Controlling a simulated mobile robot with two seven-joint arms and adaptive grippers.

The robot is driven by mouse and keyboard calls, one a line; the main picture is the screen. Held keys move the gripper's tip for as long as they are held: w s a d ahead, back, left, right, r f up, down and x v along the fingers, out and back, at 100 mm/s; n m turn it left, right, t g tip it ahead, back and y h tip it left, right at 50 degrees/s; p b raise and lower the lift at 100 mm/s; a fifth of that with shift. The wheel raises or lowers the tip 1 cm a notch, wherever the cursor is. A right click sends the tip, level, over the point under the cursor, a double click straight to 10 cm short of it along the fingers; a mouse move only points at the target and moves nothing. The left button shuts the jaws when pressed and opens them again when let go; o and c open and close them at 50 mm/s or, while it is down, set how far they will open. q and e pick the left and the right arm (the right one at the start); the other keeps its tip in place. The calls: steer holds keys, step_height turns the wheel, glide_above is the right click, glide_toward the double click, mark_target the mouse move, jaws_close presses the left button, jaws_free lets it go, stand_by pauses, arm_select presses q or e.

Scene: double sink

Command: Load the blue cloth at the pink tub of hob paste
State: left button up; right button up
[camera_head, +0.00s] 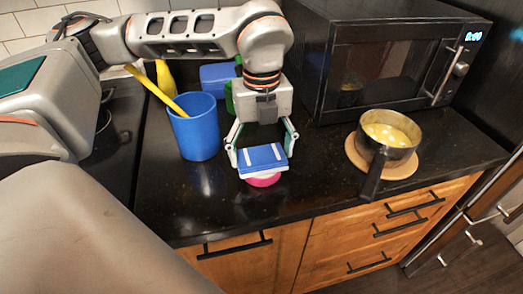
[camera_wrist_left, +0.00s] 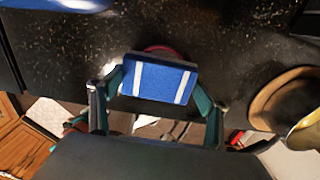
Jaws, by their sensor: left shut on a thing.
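The blue cloth (camera_head: 264,157), a folded pad with white stripes, is between the fingers of my left gripper (camera_head: 261,152), which is shut on it. The cloth also shows in the left wrist view (camera_wrist_left: 158,81), with a gripper finger at each side. The pink tub of hob paste (camera_head: 264,181) stands on the dark counter right under the cloth, which hides most of it. In the left wrist view only a pink rim (camera_wrist_left: 165,49) shows past the cloth's edge. I cannot tell whether cloth and tub touch. My right gripper is not in view.
A blue cup (camera_head: 195,130) with a yellow-handled tool stands left of the gripper. A pan (camera_head: 388,140) on a round wooden board is at the right, below a black microwave (camera_head: 385,60). The counter's front edge is close to the tub. Counter between tub and pan is clear.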

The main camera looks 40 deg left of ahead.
mark_target(262, 154)
arm_select(q)
steer(key=shift+r+p, duration=1.4)
steer(key=shift+r, duration=0.75)
steer(key=shift+r+p, duration=0.85)
steer(key=shift+r, duration=0.5)
